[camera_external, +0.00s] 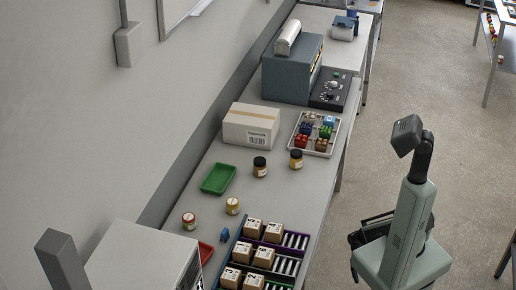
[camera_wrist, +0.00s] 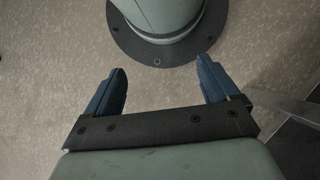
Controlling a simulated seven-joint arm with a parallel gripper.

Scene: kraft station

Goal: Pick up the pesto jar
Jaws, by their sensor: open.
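Several small jars stand upright on the grey bench in the external view. Two have dark lids and amber-brown bodies, the left dark-lidded jar (camera_external: 260,168) and the right dark-lidded jar (camera_external: 296,160). Nearer are a jar with a reddish top (camera_external: 189,222) and a jar with a yellowish top (camera_external: 232,207). Their labels are too small to read, so I cannot tell which is the pesto jar. My gripper (camera_wrist: 162,66) is open and empty in the wrist view, its blue fingers wide apart above the floor by my base. It is away from the bench, and no jar shows there.
A green tray (camera_external: 203,189), a cardboard box (camera_external: 233,139) and a tray of coloured blocks (camera_external: 294,145) surround the jars. Small cartons (camera_external: 264,257) fill a rack at the near end. A blue-grey machine (camera_external: 285,80) stands farther back.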

